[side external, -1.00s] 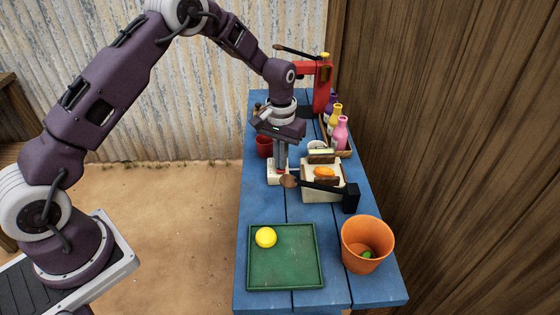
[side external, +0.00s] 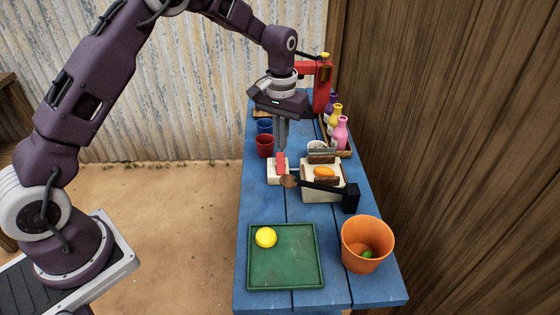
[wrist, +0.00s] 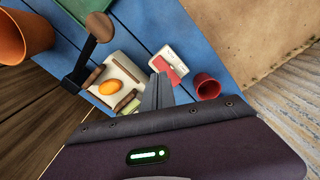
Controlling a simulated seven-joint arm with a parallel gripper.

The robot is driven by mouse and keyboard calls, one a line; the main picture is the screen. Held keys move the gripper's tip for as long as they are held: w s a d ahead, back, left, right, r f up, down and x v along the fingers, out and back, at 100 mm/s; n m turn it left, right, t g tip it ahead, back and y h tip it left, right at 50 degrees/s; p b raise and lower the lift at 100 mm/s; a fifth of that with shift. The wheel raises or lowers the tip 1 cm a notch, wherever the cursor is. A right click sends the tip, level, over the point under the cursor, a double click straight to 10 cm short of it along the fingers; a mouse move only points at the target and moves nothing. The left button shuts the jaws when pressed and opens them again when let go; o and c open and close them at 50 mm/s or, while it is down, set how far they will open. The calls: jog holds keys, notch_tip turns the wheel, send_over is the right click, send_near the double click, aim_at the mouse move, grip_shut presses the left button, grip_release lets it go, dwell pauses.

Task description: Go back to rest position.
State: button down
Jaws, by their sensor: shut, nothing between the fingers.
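My gripper (side external: 281,146) is shut with nothing in it. It points down above a small white box with a red part (side external: 278,171) on the blue table. In the wrist view the shut fingers (wrist: 158,90) reach toward the same white and red box (wrist: 168,64). A small gap seems to show between the fingertips and the box.
Red cup (side external: 265,145), bottles (side external: 341,133) and a red stand (side external: 322,85) are behind. A green tray (side external: 285,280) and orange pot (side external: 367,235) stand in front.

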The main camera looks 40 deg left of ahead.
jog(key=s+d+r+m+t, duration=0.1)
jog(key=s+r+t, duration=0.2)
jog(key=s+r, duration=1.4)
jog(key=s+d+r+m+t, duration=0.1)
jog(key=s+m+t, duration=0.1)
jog(key=s, duration=1.4)
jog(key=shift+r+t, duration=0.3)
jog(key=shift+r, duration=0.1)
